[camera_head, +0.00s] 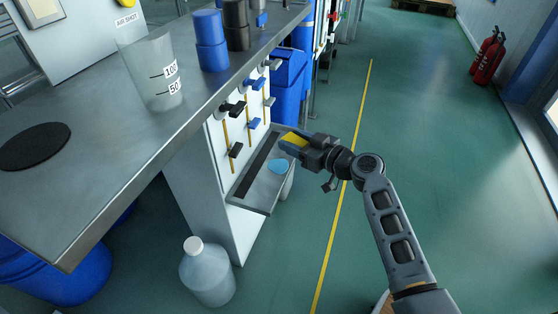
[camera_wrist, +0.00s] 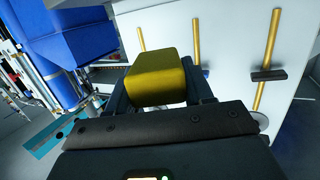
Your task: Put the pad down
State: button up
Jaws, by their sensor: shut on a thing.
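My gripper (camera_head: 298,146) is shut on a yellow block-shaped pad (camera_head: 291,140), and the pad sticks out from the fingers. In the wrist view the pad (camera_wrist: 160,75) sits between the two dark fingers of my gripper (camera_wrist: 158,88). In the head view it is over or near the far end of a grey shelf (camera_head: 243,194) on the panel's front. I cannot tell whether the pad touches anything below it.
The white panel (camera_head: 217,150) carries yellow rods with black and blue handles. A blue bin (camera_head: 287,95) stands behind. A bottle (camera_head: 207,272) is on the floor.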

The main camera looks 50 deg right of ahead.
aim_at(279, 166)
jog(key=w+a+f, duration=0.2)
jog(key=w, duration=0.1)
jog(key=shift+w+a+f+b, duration=0.2)
jog(key=shift+a+f+b, duration=0.05)
jog(key=shift+f+b, duration=0.85)
jog(key=shift+f, duration=1.15)
jog(key=shift+f, duration=0.2)
jog(key=o, duration=1)
jog(key=shift+r, duration=0.1)
jog(key=shift+r, duration=0.15)
jog(key=s, duration=0.4)
jog(key=s+r, duration=0.1)
jog(key=s, duration=0.3)
jog(key=s+p, duration=0.1)
jog(key=s, duration=0.3)
jog(key=shift+a+r, duration=0.3)
jog(key=shift+r, duration=0.05)
jog(key=shift+a, duration=0.1)
